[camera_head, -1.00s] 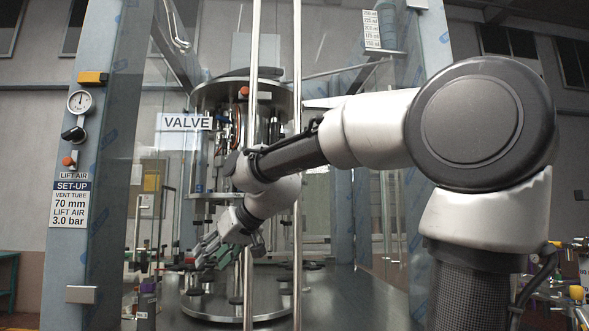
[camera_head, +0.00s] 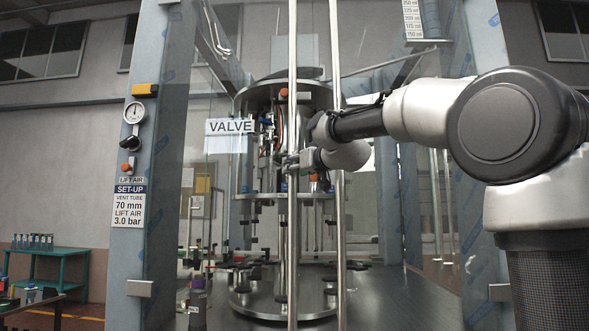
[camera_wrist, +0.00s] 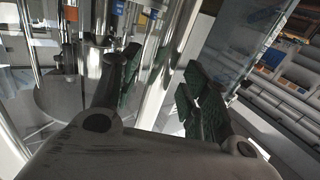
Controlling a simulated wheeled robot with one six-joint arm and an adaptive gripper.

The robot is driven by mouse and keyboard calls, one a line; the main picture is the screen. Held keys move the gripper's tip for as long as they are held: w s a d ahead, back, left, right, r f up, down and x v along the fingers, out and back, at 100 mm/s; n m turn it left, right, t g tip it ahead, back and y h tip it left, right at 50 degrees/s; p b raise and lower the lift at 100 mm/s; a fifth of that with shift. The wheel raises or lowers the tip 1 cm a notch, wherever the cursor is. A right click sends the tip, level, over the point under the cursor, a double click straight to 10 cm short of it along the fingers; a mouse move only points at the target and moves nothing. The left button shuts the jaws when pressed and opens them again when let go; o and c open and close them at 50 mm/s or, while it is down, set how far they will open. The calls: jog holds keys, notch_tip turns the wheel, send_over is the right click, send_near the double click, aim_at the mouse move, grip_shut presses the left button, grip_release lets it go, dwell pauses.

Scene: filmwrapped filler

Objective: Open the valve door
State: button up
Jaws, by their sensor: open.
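The clear valve door carries a white VALVE label (camera_head: 230,127) in the head view. Two tall upright chrome bars, a left bar (camera_head: 292,240) and a right bar (camera_head: 339,240), stand in front of the machine. My gripper (camera_head: 289,162) is at the left bar, about level with the middle of the machine, and partly hidden. In the wrist view its two dark green-padded fingers (camera_wrist: 160,85) are spread apart. A shiny chrome bar (camera_wrist: 168,65) shows in the gap between them; I cannot tell whether they touch it.
The round filler machine (camera_head: 285,95) stands behind the clear panels. A blue-filmed post (camera_head: 160,180) with a gauge (camera_head: 134,112) and a set-up sign (camera_head: 129,206) is at the left.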

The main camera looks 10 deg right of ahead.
jog(key=shift+x, duration=1.15)
jog(key=shift+c, duration=0.5)
grip_shut()
jog(key=shift+a, duration=0.1)
